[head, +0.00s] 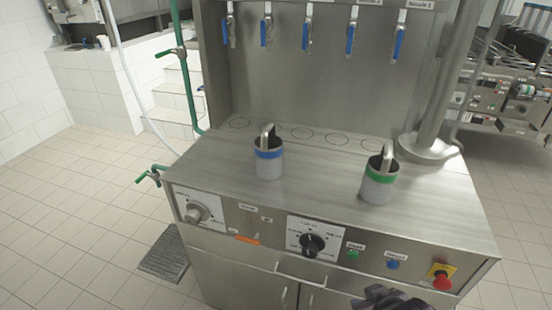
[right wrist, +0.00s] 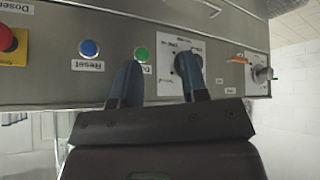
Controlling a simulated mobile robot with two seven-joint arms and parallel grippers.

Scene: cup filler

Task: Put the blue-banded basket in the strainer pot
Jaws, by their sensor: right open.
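The blue-banded basket (head: 268,163) is a grey cylinder with a blue band and an upright metal handle. It stands upright on the left half of the steel worktop. A similar green-banded basket (head: 377,186) with a handle stands to its right, nearer the front. I cannot make out a separate strainer pot. My right gripper (head: 388,299) shows dark at the bottom edge of the head view, in front of and below the worktop. In the right wrist view its two fingers (right wrist: 161,76) are apart and empty, facing the control panel. My left gripper is not in view.
The steel worktop (head: 320,195) is clear between and around the baskets. A thick column (head: 445,90) rises at its back right. Blue-handled valves (head: 307,38) hang above the back. Knobs and a red stop button (head: 441,281) project from the front panel.

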